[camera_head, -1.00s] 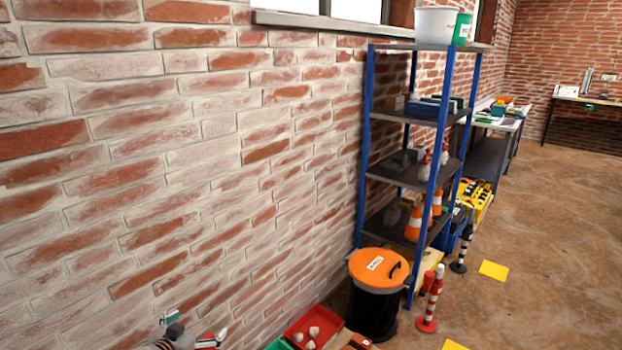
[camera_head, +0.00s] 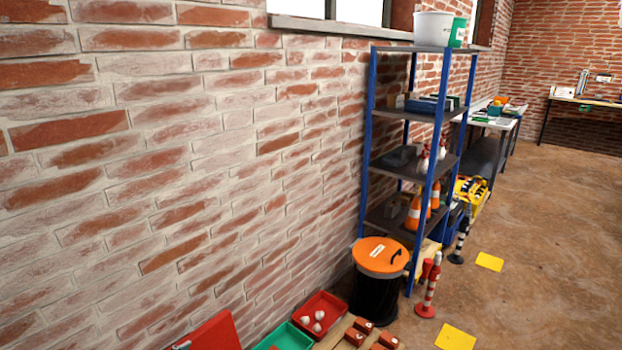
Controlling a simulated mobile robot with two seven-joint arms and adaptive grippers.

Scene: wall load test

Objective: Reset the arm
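Neither of my grippers and neither of my arms shows clearly in the head view now. What my arms hold, if anything, is hidden. The brick wall (camera_head: 190,190) fills the left side of the view. A red panel or box (camera_head: 212,333) stands at the bottom edge in front of it, cut off by the frame. A small pale part at its left side is too cropped to identify.
A red bin with pale lumps (camera_head: 333,306), a green bin (camera_head: 287,338) and reddish blocks (camera_head: 386,341) lie low at the bottom. An orange-lidded black bin (camera_head: 380,257), a blue-framed shelf (camera_head: 366,150) and striped posts (camera_head: 429,290) stand right. Open floor (camera_head: 550,240) lies beyond.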

